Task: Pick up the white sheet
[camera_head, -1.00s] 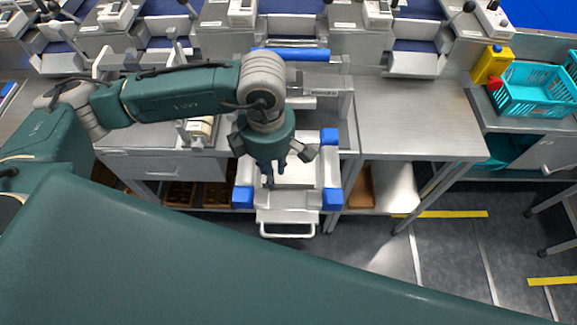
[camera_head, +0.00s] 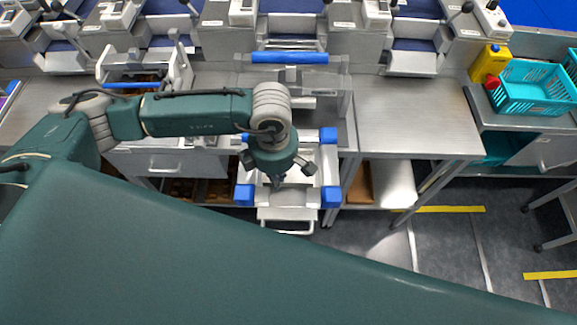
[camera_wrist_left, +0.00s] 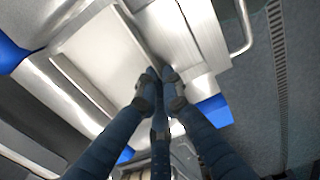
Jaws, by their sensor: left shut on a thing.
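The white sheet (camera_wrist_left: 105,58) is a pale flat rectangle on the metal tray between blue corner blocks. In the head view, my left arm and gripper hide much of it. My left gripper (camera_head: 277,183) points down over the blue-cornered stand. In the left wrist view, the fingertips of this gripper (camera_wrist_left: 160,75) are together at the sheet's edge, shut on it. The exact contact is too small to see clearly. My right gripper is not in view.
The stand's blue corner blocks (camera_head: 331,196) surround the tray, with a handle (camera_head: 287,228) at its front. A bare metal table (camera_head: 415,125) lies to the right. A turquoise basket (camera_head: 535,108) and a yellow bottle (camera_head: 490,62) stand beyond it. Machines line the back.

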